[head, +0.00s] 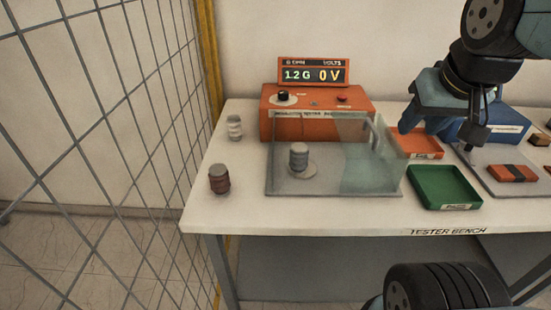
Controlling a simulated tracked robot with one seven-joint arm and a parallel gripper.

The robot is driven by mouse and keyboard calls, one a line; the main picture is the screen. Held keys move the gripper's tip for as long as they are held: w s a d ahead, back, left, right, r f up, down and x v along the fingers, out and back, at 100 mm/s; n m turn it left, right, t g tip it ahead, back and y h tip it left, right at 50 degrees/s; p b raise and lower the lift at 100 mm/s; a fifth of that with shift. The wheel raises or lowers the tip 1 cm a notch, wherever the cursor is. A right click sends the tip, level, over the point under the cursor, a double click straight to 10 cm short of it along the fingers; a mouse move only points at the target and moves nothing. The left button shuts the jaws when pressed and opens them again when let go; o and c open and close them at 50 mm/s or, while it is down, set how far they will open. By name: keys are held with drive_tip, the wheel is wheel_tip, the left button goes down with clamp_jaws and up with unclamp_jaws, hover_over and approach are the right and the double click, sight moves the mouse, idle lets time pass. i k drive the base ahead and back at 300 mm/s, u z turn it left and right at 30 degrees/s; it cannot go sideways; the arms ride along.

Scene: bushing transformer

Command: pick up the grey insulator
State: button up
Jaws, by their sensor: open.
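The grey insulator (299,156) stands upright on a small round base inside a clear-walled box (345,178) on the bench. The box wall is between it and the camera. My gripper (438,133) is at the right, above the trays, with its fingers apart and nothing seen between them. It is well to the right of the grey insulator and apart from it. A white insulator (234,127) and a brown insulator (219,180) stand on the bench left of the box.
An orange tester (320,96) with a lit display stands behind the box. A green tray (443,187) and an orange tray (427,143) lie right of it. A blue box (497,126) is farther right. A wire mesh fence (100,110) runs along the left.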

sight(298, 153)
drive_tip(key=z, duration=0.45)
drive_tip(key=i, duration=0.1)
drive_tip(key=u, duration=2.3)
drive_tip(key=k, duration=1.25)
drive_tip(key=z, duration=1.1)
drive_tip(key=i, duration=0.5)
drive_tip(key=z, duration=0.1)
